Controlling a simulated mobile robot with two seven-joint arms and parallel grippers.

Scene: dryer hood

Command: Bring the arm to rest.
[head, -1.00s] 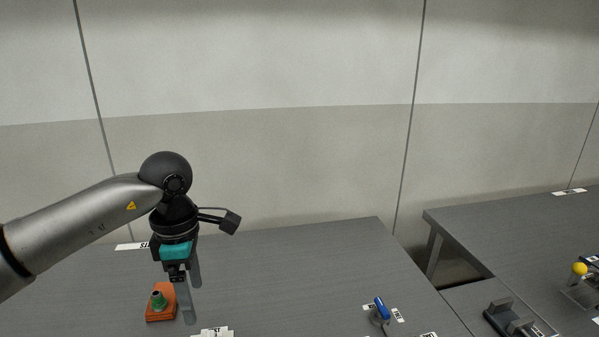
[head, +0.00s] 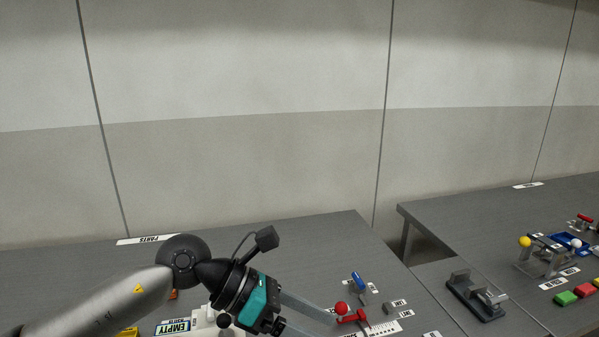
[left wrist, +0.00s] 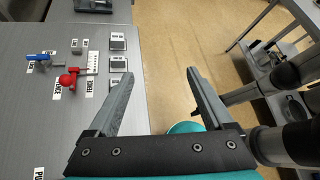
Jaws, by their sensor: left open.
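My left arm comes in from the lower left in the head view. Its gripper (head: 312,318) is low over the front part of the grey table (head: 300,236), pointing right, near a red-knobbed lever (head: 342,309). In the left wrist view the two fingers of the left gripper (left wrist: 166,95) are spread apart with nothing between them. They hang over the table's edge with the tan floor beyond, and the red lever (left wrist: 68,79) lies left of them. My right gripper is in neither view.
A blue-handled part (head: 357,281) stands behind the red lever. A second table at right carries a dark grey fixture (head: 476,297), a yellow ball (head: 525,242) and green and red blocks (head: 566,298).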

